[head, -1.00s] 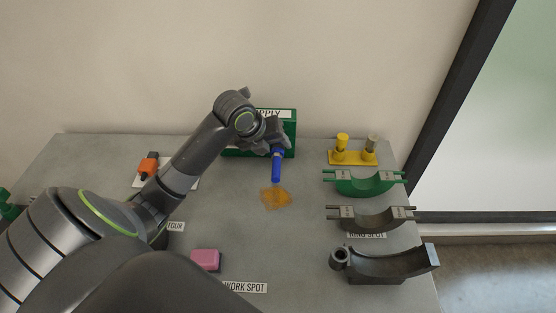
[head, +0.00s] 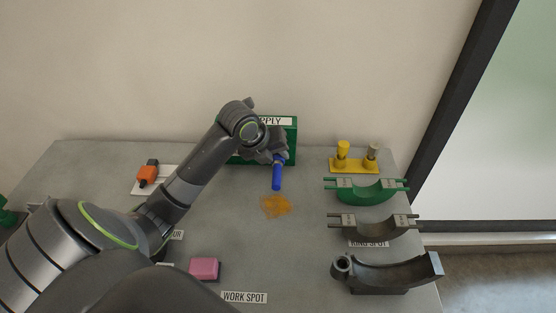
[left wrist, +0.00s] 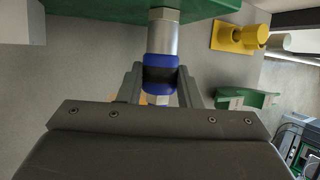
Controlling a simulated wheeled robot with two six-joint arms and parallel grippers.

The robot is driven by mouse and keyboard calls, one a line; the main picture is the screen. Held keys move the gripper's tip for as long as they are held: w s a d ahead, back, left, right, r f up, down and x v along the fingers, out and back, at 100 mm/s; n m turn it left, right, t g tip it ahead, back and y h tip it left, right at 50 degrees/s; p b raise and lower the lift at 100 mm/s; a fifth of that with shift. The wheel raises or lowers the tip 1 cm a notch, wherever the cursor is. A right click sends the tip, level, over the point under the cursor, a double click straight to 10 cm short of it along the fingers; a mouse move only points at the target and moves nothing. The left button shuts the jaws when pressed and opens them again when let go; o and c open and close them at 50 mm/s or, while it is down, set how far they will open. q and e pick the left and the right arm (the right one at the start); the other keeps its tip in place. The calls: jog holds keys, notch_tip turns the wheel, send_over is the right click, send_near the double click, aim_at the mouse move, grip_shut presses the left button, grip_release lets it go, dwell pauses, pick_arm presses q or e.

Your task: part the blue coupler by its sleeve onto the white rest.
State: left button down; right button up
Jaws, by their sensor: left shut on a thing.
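The blue coupler (head: 277,178) sits at the front of the green supply box (head: 291,150) in the head view. In the left wrist view its blue sleeve (left wrist: 160,76) is between my fingers, with a silver hex fitting (left wrist: 163,30) running from it to the green box. My left gripper (head: 272,155) is shut on the sleeve; its fingers also show in the left wrist view (left wrist: 160,85). A white plate (head: 168,188), possibly the white rest, lies at the left under an orange and black piece (head: 148,173). My right gripper is not in view.
An orange-brown patch (head: 276,206) lies on the grey table below the coupler. A pink block (head: 204,268) is nearer. At right stand a yellow stand (head: 354,165), a green cradle (head: 366,190), a grey cradle (head: 375,227) and a dark cradle (head: 390,268). The middle of the table is mostly clear.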

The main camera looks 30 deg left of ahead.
aim_at(275, 174)
pick_arm(q)
jog(key=shift+s+d, duration=0.1)
jog(key=shift+s+d+p, duration=0.25)
jog(key=shift+s+d, duration=0.05)
jog(key=shift+s, duration=0.2)
jog(key=shift+s+d+p, duration=0.2)
jog(key=shift+s+d, duration=0.1)
jog(key=shift+s, duration=0.2)
jog(key=shift+s+d+p, duration=0.2)
jog(key=shift+s+d, duration=0.25)
jog(key=shift+s, duration=0.3)
jog(key=shift+s+d+p, duration=0.15)
jog(key=shift+s+d, duration=0.3)
jog(key=shift+s, duration=0.25)
